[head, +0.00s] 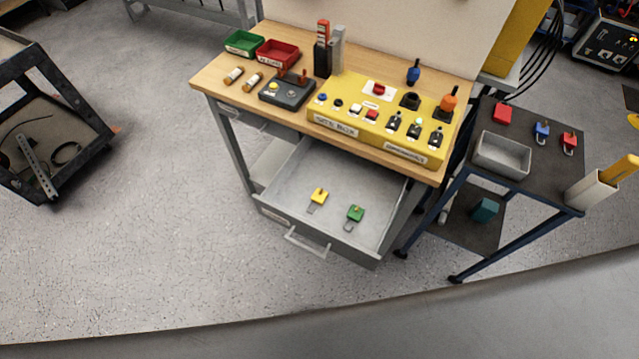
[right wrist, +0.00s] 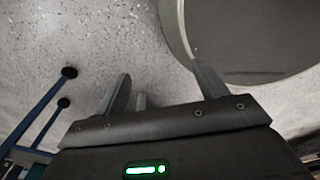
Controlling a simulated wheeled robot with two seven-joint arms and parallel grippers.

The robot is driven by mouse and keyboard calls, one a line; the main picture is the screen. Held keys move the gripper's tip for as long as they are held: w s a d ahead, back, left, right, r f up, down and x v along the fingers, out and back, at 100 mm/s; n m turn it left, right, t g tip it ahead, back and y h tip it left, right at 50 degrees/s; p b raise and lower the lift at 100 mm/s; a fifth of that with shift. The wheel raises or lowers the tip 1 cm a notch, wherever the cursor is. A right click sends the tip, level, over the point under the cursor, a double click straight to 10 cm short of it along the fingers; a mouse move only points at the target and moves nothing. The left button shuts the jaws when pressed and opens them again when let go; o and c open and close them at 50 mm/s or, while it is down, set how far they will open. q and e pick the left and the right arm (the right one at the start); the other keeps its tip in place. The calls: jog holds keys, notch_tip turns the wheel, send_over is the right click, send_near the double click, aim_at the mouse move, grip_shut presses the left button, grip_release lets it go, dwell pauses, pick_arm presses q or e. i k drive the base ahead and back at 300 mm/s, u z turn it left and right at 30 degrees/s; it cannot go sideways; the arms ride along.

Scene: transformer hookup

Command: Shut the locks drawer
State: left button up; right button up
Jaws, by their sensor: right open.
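The locks drawer (head: 352,185) is pulled out below the wooden workbench in the head view. A yellow padlock (head: 319,195) and a green padlock (head: 355,213) lie inside it. Its bar handle (head: 306,246) is on the front panel, which faces me. My right gripper (right wrist: 165,85) shows only in the right wrist view. Its two fingers are spread apart with nothing between them, over bare floor. The drawer does not show in that view. My left gripper is in neither view.
The workbench (head: 215,83) carries a yellow switch panel (head: 322,120), a green bin and a red bin. A dark side table (head: 560,190) with a grey tray (head: 502,155) and padlocks stands close to the drawer's right. A black cart (head: 95,140) is at far left. The floor before the drawer is clear.

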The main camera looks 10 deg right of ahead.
aim_at(349, 178)
jog(key=z, duration=2.6)
jog(key=k, duration=1.1)
jog(key=u, duration=1.85)
